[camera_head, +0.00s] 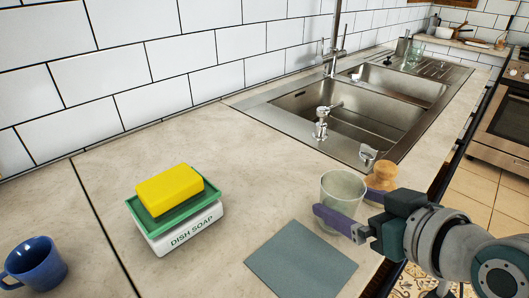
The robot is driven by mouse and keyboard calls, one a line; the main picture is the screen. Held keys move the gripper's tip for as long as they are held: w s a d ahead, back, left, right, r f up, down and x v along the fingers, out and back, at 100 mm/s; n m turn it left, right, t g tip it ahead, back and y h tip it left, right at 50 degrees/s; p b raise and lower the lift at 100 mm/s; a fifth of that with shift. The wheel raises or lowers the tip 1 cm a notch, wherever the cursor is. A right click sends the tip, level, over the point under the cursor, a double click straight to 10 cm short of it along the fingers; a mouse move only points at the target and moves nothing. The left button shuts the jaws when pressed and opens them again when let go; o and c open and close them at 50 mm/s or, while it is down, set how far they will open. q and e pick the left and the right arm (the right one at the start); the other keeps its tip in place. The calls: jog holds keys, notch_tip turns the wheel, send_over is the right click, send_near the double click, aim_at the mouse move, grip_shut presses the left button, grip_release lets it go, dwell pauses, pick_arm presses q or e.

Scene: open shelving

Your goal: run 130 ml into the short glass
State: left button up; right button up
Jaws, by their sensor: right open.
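The short glass (342,187) is clear and stands upright on the counter, in front of the sink. It looks empty. My right gripper (350,203) comes in from the right at the glass. Its jaws are open, with one purple finger across the near side of the glass and the other partly hidden behind it. I cannot tell whether the fingers touch the glass. The sink tap (334,62) stands behind the steel sink (290,105) at the wall. My left gripper is not in view.
A wooden-topped item (382,174) stands just right of the glass. A grey-blue mat (300,262) lies in front. A white dish soap box (180,235) carries a green tray (208,196) with a yellow sponge (170,188). A blue mug (36,265) stands left.

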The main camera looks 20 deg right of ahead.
aim_at(329, 190)
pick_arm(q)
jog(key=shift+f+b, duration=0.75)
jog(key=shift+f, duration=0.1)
pick_arm(e)
jog(key=x, duration=0.6)
jog(key=shift+a, duration=0.15)
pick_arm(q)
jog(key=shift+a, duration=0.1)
pick_arm(e)
jog(key=shift+s, duration=0.1)
jog(key=shift+c, duration=0.2)
grip_shut()
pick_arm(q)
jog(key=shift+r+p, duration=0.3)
pick_arm(e)
jog(key=shift+r, duration=0.55)
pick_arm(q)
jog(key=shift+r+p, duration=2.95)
pick_arm(e)
notch_tip(329, 190, up, 19)
